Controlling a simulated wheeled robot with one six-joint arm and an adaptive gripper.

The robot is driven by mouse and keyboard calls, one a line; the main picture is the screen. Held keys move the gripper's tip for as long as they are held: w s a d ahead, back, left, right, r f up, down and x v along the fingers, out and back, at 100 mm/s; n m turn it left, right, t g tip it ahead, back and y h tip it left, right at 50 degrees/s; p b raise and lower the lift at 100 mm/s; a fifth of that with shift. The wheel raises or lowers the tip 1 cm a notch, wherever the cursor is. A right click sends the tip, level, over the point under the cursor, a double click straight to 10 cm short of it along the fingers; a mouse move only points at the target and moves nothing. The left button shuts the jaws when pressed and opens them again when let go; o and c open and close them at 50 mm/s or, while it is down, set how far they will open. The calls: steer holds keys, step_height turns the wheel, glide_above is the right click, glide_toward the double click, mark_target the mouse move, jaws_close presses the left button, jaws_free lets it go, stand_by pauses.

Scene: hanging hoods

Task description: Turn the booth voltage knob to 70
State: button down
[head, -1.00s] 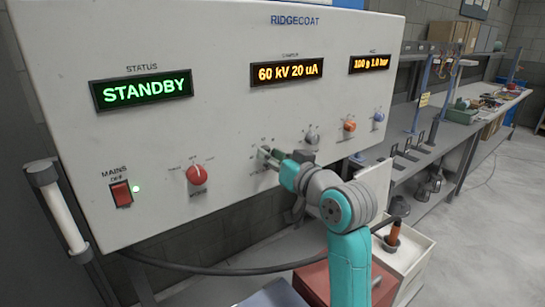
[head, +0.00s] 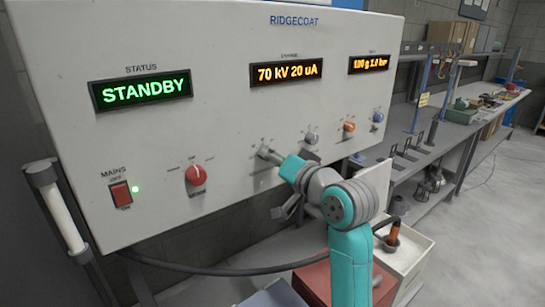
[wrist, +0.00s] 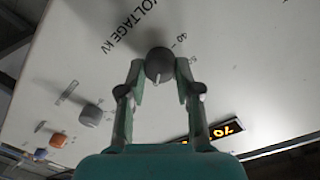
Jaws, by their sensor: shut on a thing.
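The dark grey voltage knob (wrist: 159,63) sits on the white panel beside the printed words "VOLTAGE kV" in the wrist view. My gripper (wrist: 159,72) is shut on it, one finger on each side, and the knob's pale pointer mark shows between the fingers. In the head view my gripper (head: 271,157) reaches the panel at the knob, and covers part of it and its scale. The charge display (head: 286,73) reads 70 kV 20 uA; it also shows in part in the wrist view (wrist: 213,131).
A grey knob (head: 311,135), an orange knob (head: 349,127) and a blue knob (head: 378,116) lie to the right. A red knob (head: 196,175) and the mains switch (head: 121,193) are left. The status display (head: 143,90) reads STANDBY. A cable (head: 220,269) hangs below.

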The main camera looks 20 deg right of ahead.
steer(key=c, duration=0.8)
jaws_free()
steer(key=v, duration=1.2)
steer(key=s+f+h, duration=0.1)
steer(key=s+f, duration=0.3)
steer(key=f, duration=0.5)
steer(key=s+a+f+m+h, duration=0.15)
steer(key=s+f, duration=0.25)
steer(key=f, duration=0.5)
steer(key=s+f+h, duration=0.2)
steer(key=s+f, duration=0.2)
steer(key=f, duration=0.6)
steer(key=s+a+f+n+g, duration=0.1)
steer(key=s+f+n, duration=0.2)
steer(key=s, duration=1.2)
steer(key=s+a+f+n+g, duration=0.1)
steer(key=s+f+n, duration=0.2)
steer(key=s, duration=1.1)
steer(key=shift+s+f, duration=0.4)
steer(key=shift+f, duration=0.15)
